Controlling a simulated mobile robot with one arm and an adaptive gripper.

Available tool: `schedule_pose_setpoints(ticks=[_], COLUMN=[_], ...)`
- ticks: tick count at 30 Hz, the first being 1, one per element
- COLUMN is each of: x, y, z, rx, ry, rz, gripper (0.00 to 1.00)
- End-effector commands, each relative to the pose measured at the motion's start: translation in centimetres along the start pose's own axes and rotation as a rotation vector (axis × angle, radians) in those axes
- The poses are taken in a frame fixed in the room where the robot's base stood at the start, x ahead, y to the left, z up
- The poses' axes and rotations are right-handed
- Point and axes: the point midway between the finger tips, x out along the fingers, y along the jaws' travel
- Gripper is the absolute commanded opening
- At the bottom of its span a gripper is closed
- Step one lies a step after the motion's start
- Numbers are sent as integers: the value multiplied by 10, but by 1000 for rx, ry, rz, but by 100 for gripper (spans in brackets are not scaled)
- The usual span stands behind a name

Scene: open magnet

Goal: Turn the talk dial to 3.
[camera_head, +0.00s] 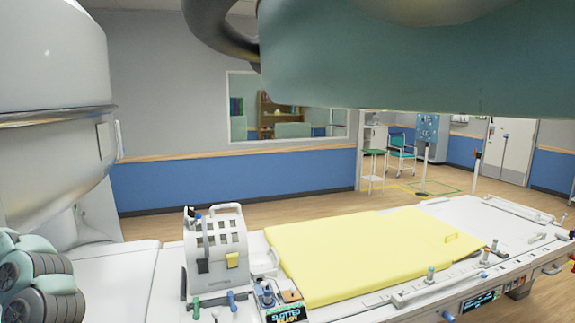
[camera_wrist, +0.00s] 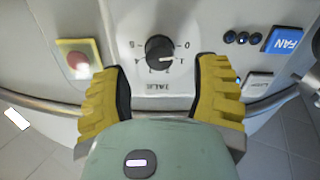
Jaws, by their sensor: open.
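The talk dial (camera_wrist: 160,50) is a round black knob on a pale panel in the wrist view, with the word TALK (camera_wrist: 160,87) upside down below it. Small marks ring the knob; a 0 seems to sit at its right, and the others are hard to read. A pale pointer line on the knob points to the right and slightly down. My gripper (camera_wrist: 161,75) is open, its yellow ridged fingers left and right of the dial, apart from it and holding nothing. I cannot make out the dial or my gripper in the head view.
Around the dial are a red button on a yellow plate (camera_wrist: 76,60), a blue FAN button (camera_wrist: 286,41), a grey button (camera_wrist: 258,84) and several dark round spots. A rail (camera_wrist: 40,104) runs below. The head view shows a patient table with a yellow pad (camera_head: 360,255) and a white slotted coil (camera_head: 215,250).

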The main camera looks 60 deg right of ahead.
Motion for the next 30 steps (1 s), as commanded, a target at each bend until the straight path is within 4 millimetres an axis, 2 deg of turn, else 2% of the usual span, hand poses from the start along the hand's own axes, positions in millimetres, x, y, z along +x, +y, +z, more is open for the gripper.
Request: schedule_pose_setpoints(ticks=[3,9,20,21,30], x=[16,29,33,33,32], y=[-1,-1,-1,-1,0], z=[-3,-1,1,1,1], rx=[1,1,-1,-1,0], ry=[-1,-1,0,0,0], rz=[-4,-2,0,0,0], gripper=[62,62,62,66,35])
